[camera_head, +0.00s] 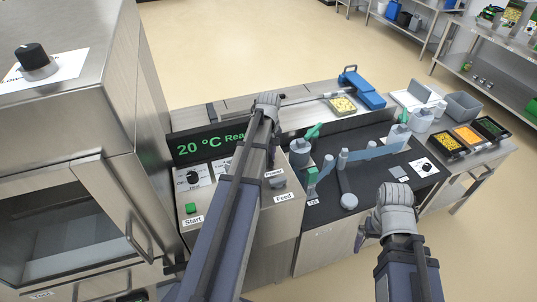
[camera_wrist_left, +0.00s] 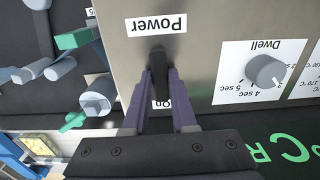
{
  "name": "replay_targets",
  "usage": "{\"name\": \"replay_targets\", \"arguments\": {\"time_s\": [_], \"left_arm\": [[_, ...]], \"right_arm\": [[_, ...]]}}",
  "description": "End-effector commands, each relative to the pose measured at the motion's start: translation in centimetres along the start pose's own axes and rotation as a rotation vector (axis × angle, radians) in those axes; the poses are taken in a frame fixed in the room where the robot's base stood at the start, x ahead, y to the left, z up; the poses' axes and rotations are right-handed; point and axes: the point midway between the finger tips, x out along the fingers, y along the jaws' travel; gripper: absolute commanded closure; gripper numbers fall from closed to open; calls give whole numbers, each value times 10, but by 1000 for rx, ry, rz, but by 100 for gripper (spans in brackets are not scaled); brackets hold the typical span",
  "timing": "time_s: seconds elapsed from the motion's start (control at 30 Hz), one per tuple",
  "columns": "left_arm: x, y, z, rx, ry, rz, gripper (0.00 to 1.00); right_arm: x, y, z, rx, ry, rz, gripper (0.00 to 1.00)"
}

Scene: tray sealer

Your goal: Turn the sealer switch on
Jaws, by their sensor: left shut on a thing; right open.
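The sealer's black power switch (camera_wrist_left: 158,62) sits on the steel panel in the left wrist view. My left gripper (camera_wrist_left: 160,78) is shut on the switch, one finger on each side. In the head view my left gripper (camera_head: 270,150) is over the panel just behind the Power label (camera_head: 273,173), and the arm hides the switch. My right gripper (camera_head: 388,195) is open and empty in front of the dark conveyor deck.
The display (camera_head: 205,145) reads 20 °C and a partly hidden "Rea". The Dwell knob (camera_wrist_left: 265,70) is beside the switch. Rollers and blue film (camera_head: 375,151) stand on the deck to the right.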

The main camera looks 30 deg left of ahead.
Motion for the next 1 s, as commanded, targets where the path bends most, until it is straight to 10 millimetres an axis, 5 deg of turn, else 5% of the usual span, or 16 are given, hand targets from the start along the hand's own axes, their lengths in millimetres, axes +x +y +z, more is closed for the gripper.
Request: {"name": "replay_targets", "arguments": {"time_s": [0.07, 0.1, 0.37, 0.73, 1.0], "left_arm": [[0, 0, 0, -2, 0, 0, 100], [0, 0, 0, -2, 0, 0, 73], [0, 0, 0, -1, 0, 0, 45], [-4, 0, 0, 0, 0, 0, 45], [-29, 0, 0, 0, 0, 0, 45]], "right_arm": [[0, 0, 0, 0, 0, 0, 0], [0, 0, 0, 0, 0, 0, 0], [0, 0, 0, 0, 0, 0, 0], [-4, 0, 0, 0, 0, 0, 0], [-29, 3, 2, -1, 0, 0, 0]]}}
